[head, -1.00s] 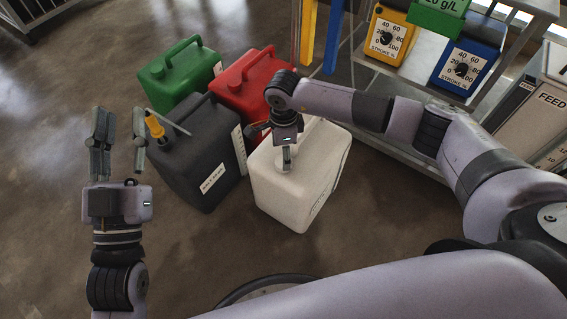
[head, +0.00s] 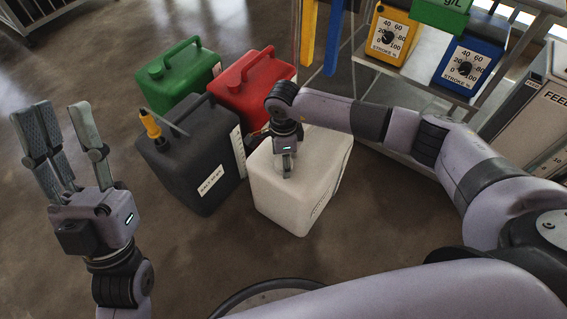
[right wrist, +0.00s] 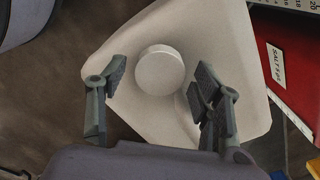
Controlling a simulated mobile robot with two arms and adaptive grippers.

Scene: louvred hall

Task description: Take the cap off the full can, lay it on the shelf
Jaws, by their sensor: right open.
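A white can (head: 300,195) stands on the floor; the right wrist view shows its top (right wrist: 215,40) and a round white cap (right wrist: 160,70) on it. My right gripper (head: 286,172) is over the can's top in the head view. In the right wrist view its open fingers (right wrist: 160,88) stand on either side of the cap, with gaps between them and it. My left gripper (head: 58,130) is open and empty at the left, apart from the cans. The shelf (head: 422,58) of a metal rack is at the upper right, holding pump boxes.
A dark grey can (head: 190,160) with an orange-handled tool on top stands left of the white can. A green can (head: 178,72) and a red can (head: 252,85) stand behind. A FEED cabinet (head: 535,115) is at the right.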

